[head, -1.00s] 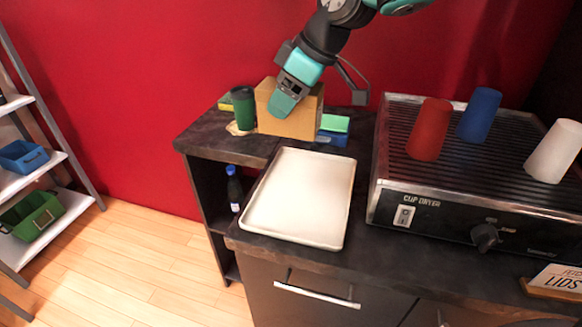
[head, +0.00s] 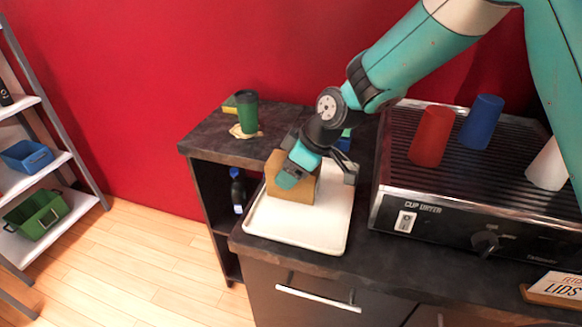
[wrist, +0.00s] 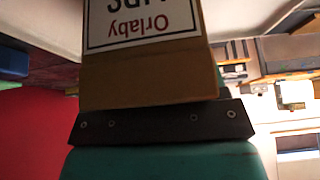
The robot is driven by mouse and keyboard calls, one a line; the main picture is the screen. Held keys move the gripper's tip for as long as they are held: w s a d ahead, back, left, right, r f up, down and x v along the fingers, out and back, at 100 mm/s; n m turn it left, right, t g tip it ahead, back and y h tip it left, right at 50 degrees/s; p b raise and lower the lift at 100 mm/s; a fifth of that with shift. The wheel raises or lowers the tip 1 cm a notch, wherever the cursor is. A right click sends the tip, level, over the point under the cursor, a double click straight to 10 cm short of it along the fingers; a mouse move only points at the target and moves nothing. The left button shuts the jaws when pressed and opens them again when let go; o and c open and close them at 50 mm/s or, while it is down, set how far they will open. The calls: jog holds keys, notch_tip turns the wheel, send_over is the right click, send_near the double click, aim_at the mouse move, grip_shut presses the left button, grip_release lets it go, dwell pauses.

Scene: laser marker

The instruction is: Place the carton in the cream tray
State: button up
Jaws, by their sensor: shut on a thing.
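The carton (head: 276,181) is a tan cardboard box. It is over the back-left part of the cream tray (head: 320,232) in the head view; whether it touches the tray floor I cannot tell. My gripper (head: 290,177) is shut on the carton, with a teal finger across its near side. In the wrist view the carton (wrist: 150,78) fills the upper middle and shows a white label with upside-down print. The cream tray lies flat on the dark counter, its front half bare.
A cup dryer (head: 450,205) with red, blue and white cups stands right of the tray. A green cup (head: 245,112) stands on the counter at the back left. A dark bottle (head: 237,190) is on a shelf below. A lids sign (head: 555,288) is at the front right.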

jog(key=shift+f, duration=0.1)
jog(key=o, duration=1)
jog(key=shift+o, duration=0.2)
jog(key=shift+r, duration=0.25)
jog(key=b+v, duration=0.1)
jog(key=v, duration=1.1)
jog(key=s+d+r+m+g, duration=0.1)
jog(key=s+d+m, duration=0.1)
jog(key=s, duration=1)
jog(key=s+d+r+m+g+h, duration=0.1)
jog(key=s+d+m, duration=0.2)
jog(key=s, duration=0.9)
jog(key=shift+s+r+m, duration=0.2)
jog(key=shift+s+m, duration=0.2)
jog(key=shift+m, duration=0.4)
